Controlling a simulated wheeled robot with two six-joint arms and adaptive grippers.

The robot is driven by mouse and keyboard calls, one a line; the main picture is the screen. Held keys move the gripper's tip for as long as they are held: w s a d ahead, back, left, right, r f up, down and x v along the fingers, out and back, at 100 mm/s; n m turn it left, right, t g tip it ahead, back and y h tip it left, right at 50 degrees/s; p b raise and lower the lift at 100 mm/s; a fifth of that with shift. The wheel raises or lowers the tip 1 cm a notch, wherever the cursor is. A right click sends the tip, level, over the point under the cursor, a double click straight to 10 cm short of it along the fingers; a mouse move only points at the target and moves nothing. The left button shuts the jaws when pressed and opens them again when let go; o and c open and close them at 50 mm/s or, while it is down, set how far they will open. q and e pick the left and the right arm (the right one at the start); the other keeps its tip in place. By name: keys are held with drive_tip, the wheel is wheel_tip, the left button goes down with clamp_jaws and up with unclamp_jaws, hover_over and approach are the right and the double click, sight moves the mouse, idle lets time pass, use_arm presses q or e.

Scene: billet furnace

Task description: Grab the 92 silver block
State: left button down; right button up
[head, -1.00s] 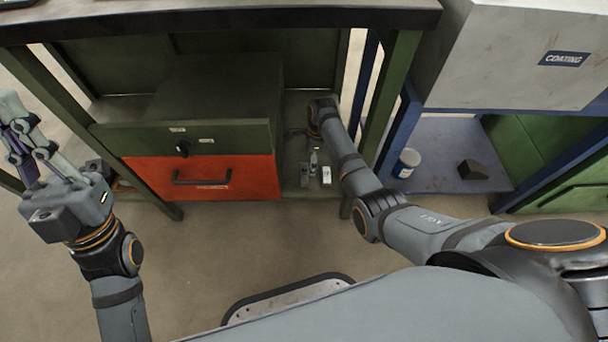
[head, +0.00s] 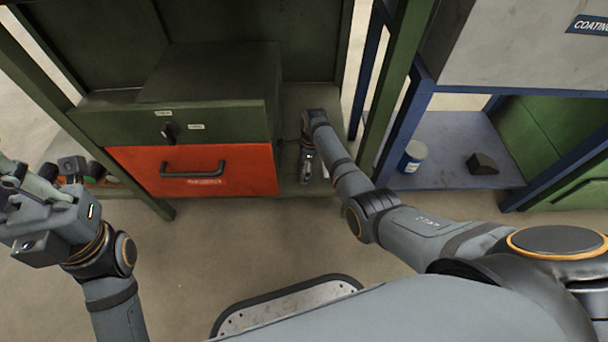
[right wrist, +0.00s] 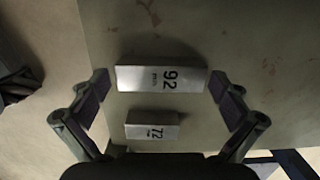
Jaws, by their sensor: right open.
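The silver block marked 92 (right wrist: 160,77) lies flat on the shelf in the right wrist view. My right gripper (right wrist: 163,87) is open, with one fingertip near each end of this block and small gaps visible. A smaller silver block marked 72 (right wrist: 152,126) lies beside it, closer to the gripper's palm. In the head view, my right gripper (head: 307,165) reaches down to the shelf right of the orange drawer and mostly hides the blocks. My left gripper (head: 22,190) is at the left edge, partly cut off, away from the blocks.
The orange drawer (head: 240,168) and green cabinet (head: 215,78) stand left of my right arm. A green post (head: 392,95) rises to its right. A can (head: 413,155) and a dark block (head: 482,163) sit on the blue shelf (head: 440,176) further right.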

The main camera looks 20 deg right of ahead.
drive_tip(key=shift+c, duration=0.8)
drive_tip(key=c, duration=1.5)
drive_tip(key=shift+o, duration=0.2)
drive_tip(key=shift+r+p, duration=0.1)
drive_tip(key=shift+p, duration=0.2)
